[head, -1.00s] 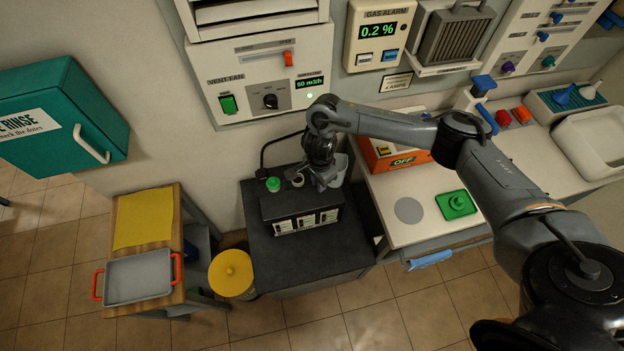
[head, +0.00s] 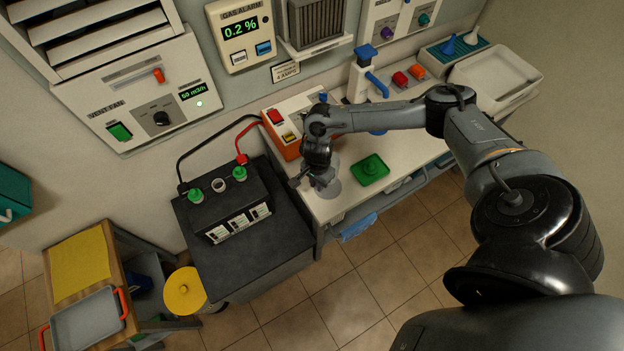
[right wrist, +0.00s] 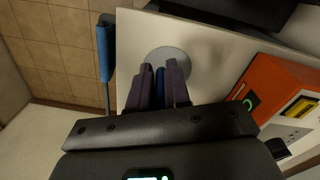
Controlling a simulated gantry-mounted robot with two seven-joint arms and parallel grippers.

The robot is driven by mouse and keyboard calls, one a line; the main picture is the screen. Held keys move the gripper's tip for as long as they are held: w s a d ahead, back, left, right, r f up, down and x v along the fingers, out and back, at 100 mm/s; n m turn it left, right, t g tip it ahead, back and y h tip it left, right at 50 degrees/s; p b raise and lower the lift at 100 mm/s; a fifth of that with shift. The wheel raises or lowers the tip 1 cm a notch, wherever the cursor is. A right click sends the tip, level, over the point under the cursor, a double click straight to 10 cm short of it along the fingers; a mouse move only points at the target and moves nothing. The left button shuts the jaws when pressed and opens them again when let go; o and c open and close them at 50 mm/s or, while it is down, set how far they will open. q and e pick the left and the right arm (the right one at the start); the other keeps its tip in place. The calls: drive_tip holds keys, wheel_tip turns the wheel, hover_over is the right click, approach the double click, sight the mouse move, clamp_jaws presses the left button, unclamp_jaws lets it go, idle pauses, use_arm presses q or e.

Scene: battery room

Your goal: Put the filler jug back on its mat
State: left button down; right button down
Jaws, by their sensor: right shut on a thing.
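The grey round mat (head: 331,190) lies on the white bench top, left of a green tray (head: 370,174). My right gripper (head: 322,180) is over this mat, pointing down. In the right wrist view, its fingers (right wrist: 160,88) are shut on a narrow blue piece (right wrist: 160,77), which appears to be the filler jug's handle. The jug's pale body is mostly hidden by the gripper in the head view. The mat shows beyond the fingertips in the wrist view (right wrist: 168,52). I cannot tell whether the jug touches the mat. My left gripper is not in view.
A dark battery (head: 238,208) with green caps and an open middle hole stands on a black stand to the left. An orange charger (head: 290,118) is behind the gripper. A blue cloth (head: 358,226) hangs at the bench's front edge.

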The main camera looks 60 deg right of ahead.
drive_tip(key=shift+s+d+f+b, duration=0.1)
drive_tip(key=shift+f+b, duration=1.45)
drive_tip(key=shift+f, duration=1.7)
drive_tip(key=shift+b, duration=0.3)
drive_tip(key=shift+f+b, duration=0.45)
drive_tip(key=shift+b, duration=0.05)
drive_tip(key=c, duration=1)
unclamp_jaws()
drive_tip(key=shift+r, duration=0.15)
